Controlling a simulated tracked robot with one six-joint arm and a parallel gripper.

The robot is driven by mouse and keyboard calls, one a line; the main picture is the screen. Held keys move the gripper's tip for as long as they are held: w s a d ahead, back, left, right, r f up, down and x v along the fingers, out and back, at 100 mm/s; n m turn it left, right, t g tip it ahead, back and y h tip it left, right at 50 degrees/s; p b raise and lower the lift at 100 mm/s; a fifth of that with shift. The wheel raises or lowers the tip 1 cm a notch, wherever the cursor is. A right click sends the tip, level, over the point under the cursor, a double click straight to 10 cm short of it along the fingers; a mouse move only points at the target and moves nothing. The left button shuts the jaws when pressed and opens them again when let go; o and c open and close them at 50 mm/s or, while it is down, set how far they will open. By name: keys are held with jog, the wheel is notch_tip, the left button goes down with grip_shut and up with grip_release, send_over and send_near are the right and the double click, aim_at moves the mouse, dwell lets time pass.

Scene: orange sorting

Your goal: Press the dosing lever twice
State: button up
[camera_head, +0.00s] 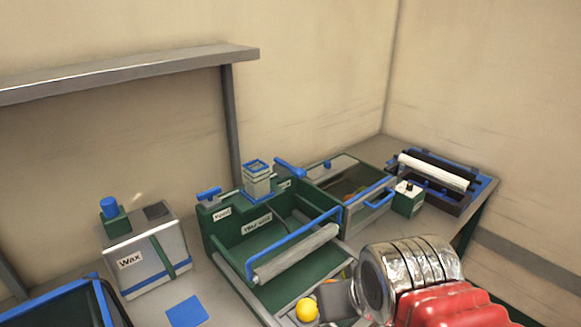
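No part is labelled as the dosing lever. A blue lever (208,193) sits on the back left edge of the green wash tray (212,243), beside a small label. A second, larger blue lever (290,167) slants at the tray's back right, near a grey box with a blue top (257,180). My gripper (336,300) shows in part as a dark grey shape at the lower middle, in front of my silver and red arm. It is apart from both blue levers. Its fingers cannot be made out clearly.
A yellow ball (306,310) lies near my gripper. A wash roller (297,253) and blue bar cross the green tray. A wax box (143,249) with a blue knob stands left.

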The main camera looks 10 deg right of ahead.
grip_shut()
dwell(1.4)
